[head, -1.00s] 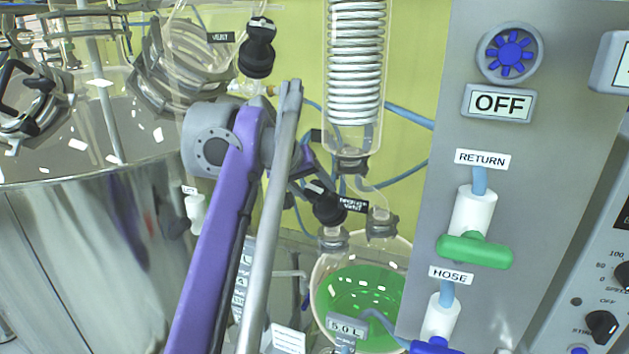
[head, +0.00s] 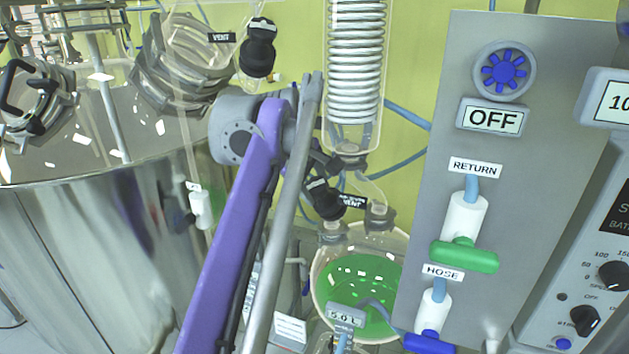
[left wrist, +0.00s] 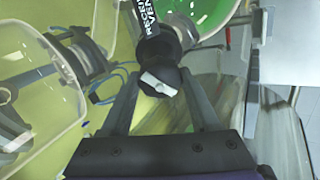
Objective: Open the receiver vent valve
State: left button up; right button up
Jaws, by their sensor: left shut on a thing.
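The receiver vent valve (head: 326,203) is a black knob with a black "VENT" tag, above the round glass receiver (head: 405,243) with green liquid. In the left wrist view the black valve (left wrist: 158,62) sits between my two dark fingers, with a pale grey bar on its end facing me. My left gripper (head: 316,178) reaches it from above left in the head view, partly hidden by my own arm. It also shows in the left wrist view (left wrist: 160,80), shut on the valve knob. How far the valve is turned I cannot tell. My right gripper is not in view.
A glass coil condenser (head: 354,70) hangs just above the valve. A grey panel (head: 460,110) with an OFF display and green and blue handles stands to the right. A large steel vessel (head: 90,240) fills the left. Another black vent valve (head: 258,48) is higher up.

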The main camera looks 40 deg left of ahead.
pick_arm(q)
jog(key=n+g+p, duration=0.1)
jog(key=n, duration=0.5)
jog(key=shift+r, duration=0.1)
jog(key=n+h+p, duration=0.1)
jog(key=n, duration=0.4)
jog(key=shift+g, duration=0.4)
jog(key=n+h, duration=0.1)
jog(key=n, duration=0.4)
jog(key=shift+n+p, duration=0.3)
jog(key=n+h, duration=0.1)
jog(key=n, duration=0.2)
jog(key=shift+n+h, duration=0.4)
jog(key=shift+n, duration=1.2)
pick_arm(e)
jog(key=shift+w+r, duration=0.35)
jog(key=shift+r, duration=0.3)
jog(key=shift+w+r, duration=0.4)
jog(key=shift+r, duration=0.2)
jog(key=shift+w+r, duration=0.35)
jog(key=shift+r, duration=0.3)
pick_arm(q)
jog(key=shift+d, duration=0.1)
jog(key=o, duration=1.4)
jog(key=shift+s, duration=0.1)
